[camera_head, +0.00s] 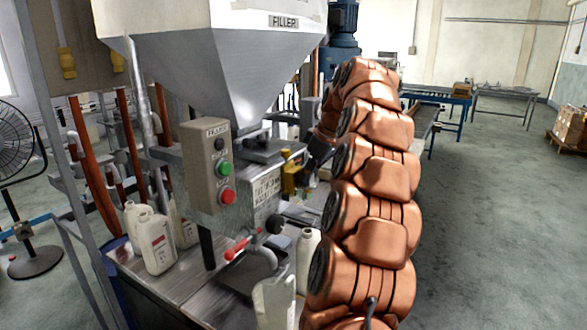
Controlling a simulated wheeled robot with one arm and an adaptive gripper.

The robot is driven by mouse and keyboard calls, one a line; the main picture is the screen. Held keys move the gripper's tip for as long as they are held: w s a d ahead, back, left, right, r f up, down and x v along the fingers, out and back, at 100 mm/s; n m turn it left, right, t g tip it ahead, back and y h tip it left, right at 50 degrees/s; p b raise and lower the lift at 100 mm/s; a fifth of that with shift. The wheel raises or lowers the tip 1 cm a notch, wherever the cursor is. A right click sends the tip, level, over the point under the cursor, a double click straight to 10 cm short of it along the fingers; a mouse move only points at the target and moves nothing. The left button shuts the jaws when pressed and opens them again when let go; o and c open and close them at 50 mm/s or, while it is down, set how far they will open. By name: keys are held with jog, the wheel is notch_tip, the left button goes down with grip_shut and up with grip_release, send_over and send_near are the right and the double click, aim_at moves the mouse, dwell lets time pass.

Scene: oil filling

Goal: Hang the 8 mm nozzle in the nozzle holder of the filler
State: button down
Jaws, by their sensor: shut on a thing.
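The filler (232,75) has a large grey hopper with a FILLER label and a control box (211,165) on its front. My arm rises on the right and bends down behind itself towards the filler. My dark gripper (317,158) is partly hidden behind the arm, close to the filler's right side. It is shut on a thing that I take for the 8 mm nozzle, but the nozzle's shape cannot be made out. A yellow part (290,180) shows just left of the gripper. Whether it belongs to the filler, and where the nozzle holder is, I cannot tell.
White bottles (156,243) stand on the filler's bench at left, and another bottle (308,250) stands beside my arm. A fan (15,150) stands at far left.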

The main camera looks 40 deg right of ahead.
jog(key=shift+w, duration=0.15)
jog(key=shift+f, duration=0.15)
jog(key=shift+f, duration=0.1)
jog(key=shift+f, duration=0.3)
jog(key=shift+f+b, duration=2.4)
jog(key=shift+f, duration=1.4)
jog(key=c, duration=0.8)
grip_release()
jog(key=shift+c, duration=0.2)
